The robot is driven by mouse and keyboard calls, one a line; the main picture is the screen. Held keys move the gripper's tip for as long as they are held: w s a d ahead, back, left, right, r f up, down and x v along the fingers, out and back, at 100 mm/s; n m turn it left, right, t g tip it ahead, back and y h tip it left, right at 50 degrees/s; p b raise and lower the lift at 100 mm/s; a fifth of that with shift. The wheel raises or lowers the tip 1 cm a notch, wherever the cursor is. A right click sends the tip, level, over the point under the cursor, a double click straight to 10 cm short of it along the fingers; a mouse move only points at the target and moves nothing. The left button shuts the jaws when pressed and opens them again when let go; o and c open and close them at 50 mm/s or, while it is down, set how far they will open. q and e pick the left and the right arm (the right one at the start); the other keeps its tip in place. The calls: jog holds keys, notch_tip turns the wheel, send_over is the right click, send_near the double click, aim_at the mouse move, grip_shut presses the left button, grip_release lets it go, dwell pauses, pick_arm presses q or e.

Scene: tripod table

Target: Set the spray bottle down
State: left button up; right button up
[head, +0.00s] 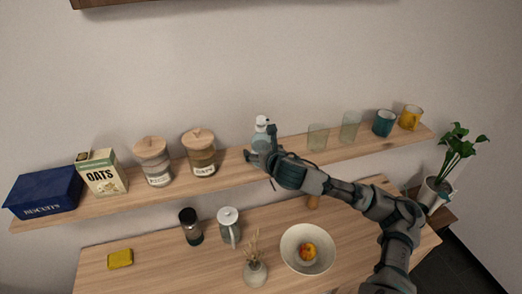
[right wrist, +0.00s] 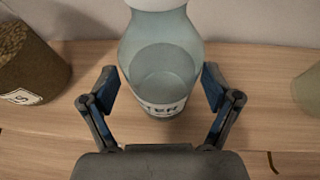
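The spray bottle (head: 262,127) is pale blue with a white top and stands upright at the middle of the wall shelf (head: 228,172). In the right wrist view the see-through bottle (right wrist: 160,60) has a printed label low down, and its base appears to rest on the wood. My right gripper (head: 268,158) is in front of the bottle and partly hides it in the head view. In the right wrist view its two fingers (right wrist: 160,88) are spread on either side of the bottle, apparently without gripping it. My left gripper is not in view.
Left of the bottle on the shelf are a jar (head: 199,153), another jar (head: 153,162), an oats box (head: 102,174) and a biscuit tin (head: 45,192). Right are glasses (head: 317,138) and mugs (head: 384,123). Below, a table holds a bowl (head: 290,262) and a french press (head: 228,226).

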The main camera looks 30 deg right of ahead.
jog(key=shift+d, duration=0.15)
jog(key=shift+s+d, duration=0.15)
jog(key=shift+s+d+r, duration=0.1)
jog(key=shift+s+r, duration=0.05)
jog(key=shift+s, duration=0.15)
jog(key=v, duration=1.1)
jog(key=shift+a+b, duration=0.25)
jog(key=shift+b, duration=0.05)
jog(key=shift+d, duration=0.25)
jog(key=shift+a, duration=0.1)
